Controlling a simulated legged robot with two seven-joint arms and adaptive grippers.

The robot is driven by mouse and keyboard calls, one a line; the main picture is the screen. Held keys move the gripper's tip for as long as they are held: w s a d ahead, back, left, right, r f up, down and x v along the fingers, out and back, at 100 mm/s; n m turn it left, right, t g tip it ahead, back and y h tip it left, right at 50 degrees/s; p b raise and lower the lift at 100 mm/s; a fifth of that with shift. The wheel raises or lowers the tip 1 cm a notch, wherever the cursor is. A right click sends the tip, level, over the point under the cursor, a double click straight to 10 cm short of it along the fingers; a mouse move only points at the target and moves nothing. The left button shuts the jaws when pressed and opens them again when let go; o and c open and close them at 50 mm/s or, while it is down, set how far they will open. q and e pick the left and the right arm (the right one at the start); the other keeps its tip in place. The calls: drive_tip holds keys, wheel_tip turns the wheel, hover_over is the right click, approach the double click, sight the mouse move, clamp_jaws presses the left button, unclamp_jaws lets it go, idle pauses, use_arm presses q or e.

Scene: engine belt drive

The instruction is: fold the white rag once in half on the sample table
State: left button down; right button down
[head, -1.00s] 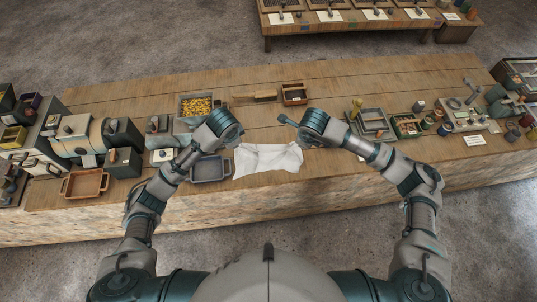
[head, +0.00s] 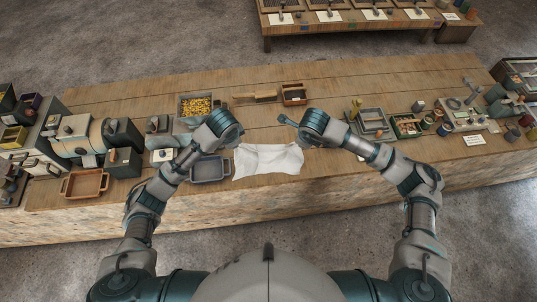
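The white rag (head: 267,161) lies spread out on the wooden sample table (head: 330,90), near its front edge, with slight wrinkles and uneven edges. My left gripper (head: 233,137) is over the rag's far left corner. My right gripper (head: 290,122) is beyond the rag's far right corner, with a finger pointing left. Both hands are small and partly hidden by their own wrists, so I cannot tell how far their fingers are apart. I cannot tell whether the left fingers touch the cloth. The rag's far left corner is partly covered.
A grey tray (head: 209,169) sits directly left of the rag. A bin of yellow pieces (head: 197,105), a brush (head: 255,97) and a small brown box (head: 294,94) stand behind. A grey frame (head: 373,122) is to the right. Bare wood lies right of the rag.

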use_arm(q)
drive_tip(key=shift+d, duration=0.45)
use_arm(e)
drive_tip(key=shift+d, duration=0.4)
use_arm(q)
drive_tip(key=shift+a, duration=0.1)
use_arm(e)
drive_tip(key=shift+f, duration=0.1)
